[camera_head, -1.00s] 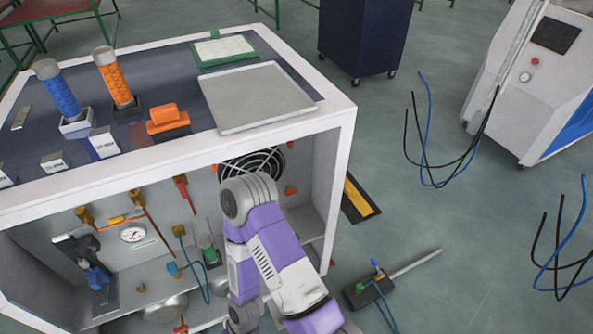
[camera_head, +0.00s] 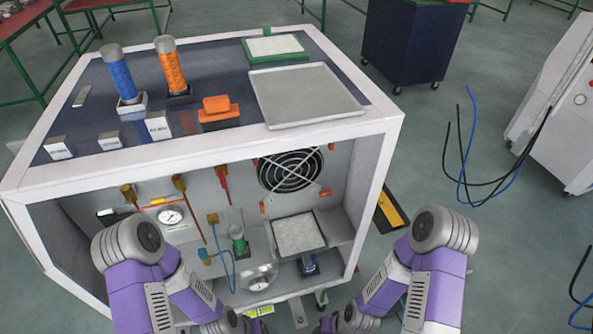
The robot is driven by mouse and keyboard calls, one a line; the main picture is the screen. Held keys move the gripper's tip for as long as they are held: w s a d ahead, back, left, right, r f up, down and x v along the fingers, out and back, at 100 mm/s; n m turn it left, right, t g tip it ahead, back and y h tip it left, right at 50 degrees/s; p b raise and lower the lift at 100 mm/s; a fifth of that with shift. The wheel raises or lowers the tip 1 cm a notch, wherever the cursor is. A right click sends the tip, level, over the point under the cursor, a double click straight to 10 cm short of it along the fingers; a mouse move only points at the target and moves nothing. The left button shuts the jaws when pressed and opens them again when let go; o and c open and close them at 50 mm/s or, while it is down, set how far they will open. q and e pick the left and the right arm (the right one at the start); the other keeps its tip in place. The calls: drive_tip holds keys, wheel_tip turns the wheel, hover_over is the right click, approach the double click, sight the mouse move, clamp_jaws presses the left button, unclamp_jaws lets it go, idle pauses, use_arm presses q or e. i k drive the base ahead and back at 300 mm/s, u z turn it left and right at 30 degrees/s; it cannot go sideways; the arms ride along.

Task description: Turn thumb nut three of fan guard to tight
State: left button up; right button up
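The round black fan guard (camera_head: 290,170) is on the back wall inside the white cabinet, in its upper right part. Small orange thumb nuts sit around its rim; I see one at the lower right (camera_head: 325,192) and one at the lower left (camera_head: 262,208). I cannot tell which is number three or how tight any of them is. My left arm comes up at the lower left and my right arm at the lower right, both bent downward. Both grippers lie below the picture's edge, away from the fan guard.
The cabinet's white top frame (camera_head: 210,166) overhangs the opening, and its right post (camera_head: 378,185) stands beside the fan. Inside are a gauge (camera_head: 170,216), a green-based tube (camera_head: 238,238) and a pale square panel (camera_head: 298,233). A grey tray (camera_head: 305,95) lies on top.

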sight(324, 191)
drive_tip(key=k, duration=0.5)
drive_tip(key=z, duration=0.85)
drive_tip(key=i, duration=0.8)
drive_tip(key=u, duration=1.75)
